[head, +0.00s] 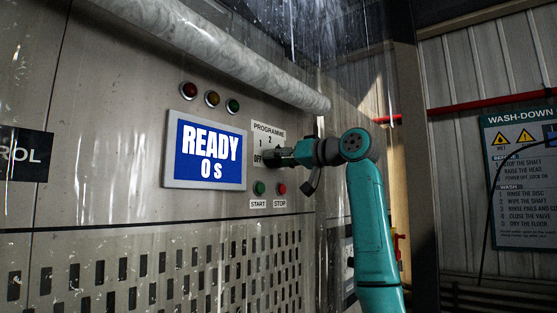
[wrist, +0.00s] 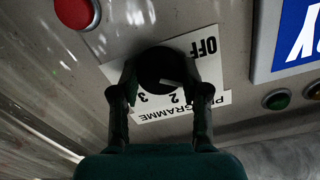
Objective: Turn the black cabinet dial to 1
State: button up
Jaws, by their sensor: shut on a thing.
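The black dial (wrist: 158,66) sits on a white PROGRAMME plate (wrist: 225,68) on the metal cabinet. My gripper (wrist: 163,75) is shut on the dial, one finger on each side. The wrist view shows the plate upside down, with OFF at upper right and 2 and 3 below the dial. A pale pointer line on the dial points right and slightly down, between OFF and 2, towards my right finger. The 1 is not clear there. In the head view, the plate (head: 265,128) shows 1 and 2, and my gripper (head: 271,157) covers the dial.
A green START button (head: 259,188) and red STOP button (head: 281,188) sit just below my gripper. Three lamps (head: 212,98) and a thick pipe (head: 230,55) are above. A wash-down sign (head: 520,180) hangs at right.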

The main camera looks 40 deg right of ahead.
jog(key=shift+m, duration=0.7)
jog(key=o, duration=1.1)
jog(key=shift+o, duration=0.2)
jog(key=v, duration=1.2)
